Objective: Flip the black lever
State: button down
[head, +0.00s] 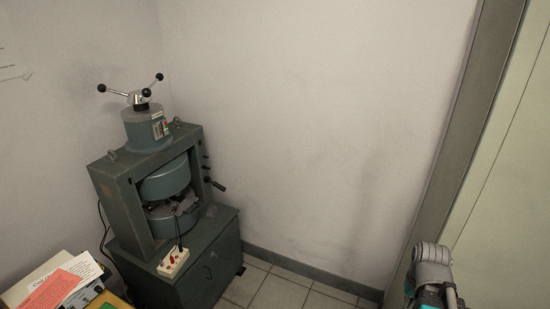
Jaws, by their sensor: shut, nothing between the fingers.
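A black lever (216,185) sticks out from the right side of a grey-green magnet machine (122,196) at the left. It slants slightly down to the right, with a thick dark grip at its end. Small dark knobs (205,160) sit just above it on the same side. Part of my arm (431,264) shows at the bottom right, far from the lever. My gripper cannot be made out in this view.
The machine stands on a dark green cabinet (205,270) with a white power strip (173,262) on it. A three-armed handle (134,95) tops the machine. Papers (60,283) lie at the lower left. Tiled floor (278,291) is clear between cabinet and arm; a pale wall stands behind.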

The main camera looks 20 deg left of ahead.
aim_at(219, 187)
jog(key=u, duration=0.25)
jog(key=i, duration=0.75)
jog(key=u, duration=0.85)
jog(key=i, duration=0.8)
jog(key=u, duration=0.5)
jog(key=k, duration=0.9)
jog(key=u, duration=0.15)
jog(key=i, duration=0.6)
jog(key=z, duration=0.05)
